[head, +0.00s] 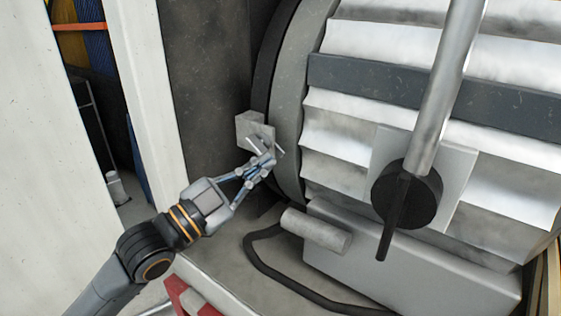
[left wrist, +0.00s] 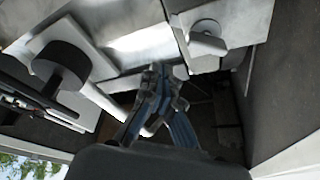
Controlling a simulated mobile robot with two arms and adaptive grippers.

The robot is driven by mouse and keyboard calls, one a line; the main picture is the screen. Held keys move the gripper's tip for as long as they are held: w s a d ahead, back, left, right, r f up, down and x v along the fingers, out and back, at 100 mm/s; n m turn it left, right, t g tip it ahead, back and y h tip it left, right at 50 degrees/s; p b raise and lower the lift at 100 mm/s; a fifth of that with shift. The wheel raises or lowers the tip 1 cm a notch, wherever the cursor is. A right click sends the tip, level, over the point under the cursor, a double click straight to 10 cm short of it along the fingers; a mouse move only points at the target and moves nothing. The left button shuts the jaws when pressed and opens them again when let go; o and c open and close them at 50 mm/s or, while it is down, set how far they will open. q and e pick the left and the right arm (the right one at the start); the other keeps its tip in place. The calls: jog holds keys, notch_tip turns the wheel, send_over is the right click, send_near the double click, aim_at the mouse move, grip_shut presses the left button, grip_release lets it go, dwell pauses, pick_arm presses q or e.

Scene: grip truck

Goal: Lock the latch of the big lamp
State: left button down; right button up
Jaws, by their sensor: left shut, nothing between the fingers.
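The big lamp (head: 335,135) is a large ribbed silver drum with a grey front ring (head: 290,110) in the head view. Its latch (head: 254,128) is a small grey metal block with a plate at the ring's left edge. The latch also shows at the upper right of the left wrist view (left wrist: 207,42). My left gripper (head: 266,159) is shut and empty, just below the latch, with its tips overlapping the latch's lower part in the head view. I cannot tell whether they touch. In the left wrist view the fingertips (left wrist: 162,76) are left of and below the latch. My right gripper is not in view.
A metal bracket arm with a black knob (head: 405,195) stands over the drum's right side. A dark cable (head: 262,262) and a grey cylindrical fitting (head: 316,230) lie below. A white post (head: 150,90) and dark wall (head: 205,80) stand left.

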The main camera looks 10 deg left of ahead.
pick_arm(q)
jog(key=b+v, duration=0.1)
jog(key=v, duration=0.2)
jog(key=shift+s, duration=0.25)
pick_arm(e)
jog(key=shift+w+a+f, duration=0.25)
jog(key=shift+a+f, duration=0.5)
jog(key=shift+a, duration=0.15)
